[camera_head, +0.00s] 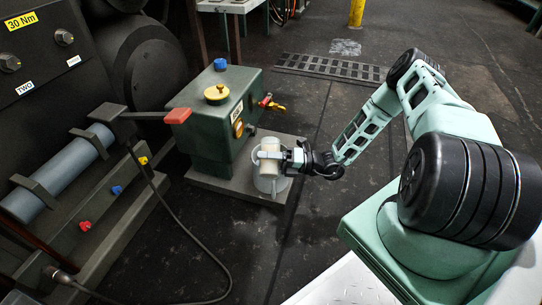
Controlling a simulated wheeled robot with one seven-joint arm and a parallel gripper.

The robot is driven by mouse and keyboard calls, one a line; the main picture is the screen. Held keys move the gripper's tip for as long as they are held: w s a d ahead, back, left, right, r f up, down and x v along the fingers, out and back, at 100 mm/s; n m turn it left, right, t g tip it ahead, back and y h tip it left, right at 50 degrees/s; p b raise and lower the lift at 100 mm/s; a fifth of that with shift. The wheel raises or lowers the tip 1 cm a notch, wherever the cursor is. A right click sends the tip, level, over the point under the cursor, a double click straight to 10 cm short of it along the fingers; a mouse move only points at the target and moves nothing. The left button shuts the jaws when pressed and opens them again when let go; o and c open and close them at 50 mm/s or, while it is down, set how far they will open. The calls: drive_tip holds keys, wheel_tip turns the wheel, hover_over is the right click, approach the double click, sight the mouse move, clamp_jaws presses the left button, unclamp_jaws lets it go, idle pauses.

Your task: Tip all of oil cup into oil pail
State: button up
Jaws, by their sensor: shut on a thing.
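The oil cup (269,147) is a small pale, cream-white vessel at the middle of the view. My gripper (282,157) reaches in from the right and is shut on it. The oil pail (271,184) is a light grey, round container directly below the cup. It stands on the grey base plate beside the green machine box. The cup appears at or just over the pail's mouth. The cup's exact tilt, any oil in it and the inside of the pail are too small to make out.
The green box (212,120) with a yellow cap, blue knob and red-ended lever (177,116) stands left of the pail. A dark machine with a grey cylinder (60,172) fills the left side. A black cable (205,262) lies on the floor. Open floor (335,205) lies right of the pail.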

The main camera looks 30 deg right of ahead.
drive_tip(key=shift+f+m, duration=0.1)
drive_tip(key=shift+m, duration=0.2)
drive_tip(key=shift+w+d+r+m+b, duration=0.4)
drive_tip(key=shift+w+r+m+b, duration=0.15)
drive_tip(key=shift+m, duration=0.35)
idle(0.7)
drive_tip(key=shift+w+d+r+m+t+p, duration=0.15)
drive_tip(key=shift+r+m+t+p, duration=0.3)
drive_tip(key=shift+m+p, duration=0.55)
idle(0.5)
drive_tip(key=shift+w+d+f+m+h, duration=0.1)
drive_tip(key=shift+f+m+h, duration=0.05)
drive_tip(key=shift+m, duration=0.35)
drive_tip(key=shift+w+f+m+h, duration=0.1)
drive_tip(key=shift+m+h, duration=0.05)
drive_tip(key=shift+m, duration=0.35)
idle(0.4)
drive_tip(key=shift+s+r+n, duration=0.15)
drive_tip(key=shift+n, duration=0.45)
drive_tip(key=n+b, duration=0.1)
drive_tip(key=f+b, duration=0.1)
drive_tip(key=n+b, duration=0.1)
drive_tip(key=shift+s+a+f+n+g, duration=0.2)
drive_tip(key=shift+a+f+n+g, duration=0.1)
drive_tip(key=shift+f, duration=0.1)
drive_tip(key=shift+s+a+r+n+p, duration=0.15)
drive_tip(key=shift+s+r+n+p, duration=0.15)
drive_tip(key=shift+n+p, duration=0.35)
